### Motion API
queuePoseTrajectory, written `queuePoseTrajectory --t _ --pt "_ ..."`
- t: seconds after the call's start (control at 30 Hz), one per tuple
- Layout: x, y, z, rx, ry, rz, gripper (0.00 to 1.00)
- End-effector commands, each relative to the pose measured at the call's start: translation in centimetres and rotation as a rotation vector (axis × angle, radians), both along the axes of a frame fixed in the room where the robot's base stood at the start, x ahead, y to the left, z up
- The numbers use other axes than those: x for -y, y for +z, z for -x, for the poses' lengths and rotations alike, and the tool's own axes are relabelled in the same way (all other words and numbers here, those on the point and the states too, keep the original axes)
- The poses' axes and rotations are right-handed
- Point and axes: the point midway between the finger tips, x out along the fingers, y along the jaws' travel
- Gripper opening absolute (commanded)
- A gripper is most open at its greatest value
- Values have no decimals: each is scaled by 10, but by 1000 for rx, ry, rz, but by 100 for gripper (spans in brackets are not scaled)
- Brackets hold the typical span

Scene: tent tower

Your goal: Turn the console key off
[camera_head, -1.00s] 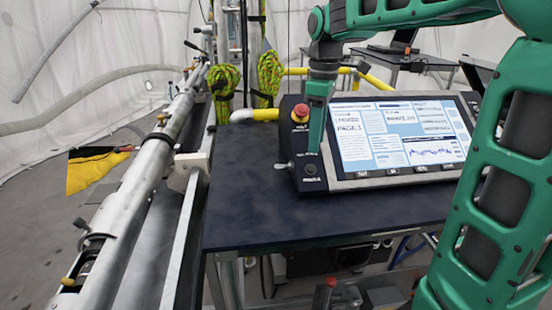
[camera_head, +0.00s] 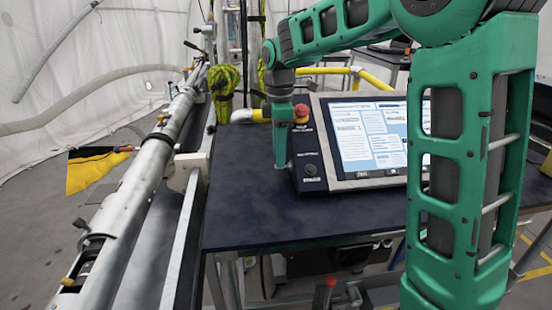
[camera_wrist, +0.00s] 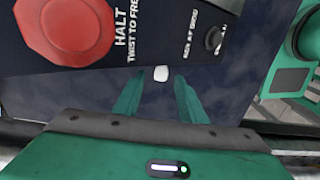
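The dark console (camera_head: 310,165) stands on the table, with a screen at its right. A small white tab (camera_wrist: 161,73), which looks like the key's handle, sticks out at the console's edge in the wrist view. My gripper (camera_head: 280,163) points down beside the console's left side and hides the tab in the head view. In the wrist view my gripper (camera_wrist: 158,92) is open, its two green fingers apart. The white tab lies between and just beyond the fingertips; I see no contact. A black round knob (camera_wrist: 213,38) sits on the console face.
A red halt button (camera_wrist: 65,28) is on the console close to the fingers; it also shows in the head view (camera_head: 301,112). The dark table top (camera_head: 245,210) is clear left of and in front of the console. A long metal tube (camera_head: 140,180) runs along the left.

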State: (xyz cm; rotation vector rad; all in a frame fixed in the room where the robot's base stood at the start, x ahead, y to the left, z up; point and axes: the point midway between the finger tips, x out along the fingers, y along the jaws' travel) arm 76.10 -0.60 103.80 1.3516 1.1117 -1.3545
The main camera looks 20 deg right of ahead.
Motion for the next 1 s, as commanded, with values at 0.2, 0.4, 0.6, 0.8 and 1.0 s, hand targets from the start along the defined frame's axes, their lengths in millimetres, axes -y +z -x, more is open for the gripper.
queuePoseTrajectory --t 0.2,0.4,0.6,0.8,1.0 --pt "0 -18 0 1 0 0 38" --pt "0 -21 0 1 0 -1 38" --pt "0 -20 0 1 0 -1 21" --pt "0 -20 0 2 0 -1 0" --pt "-1 -21 -4 -40 -1 -12 0"
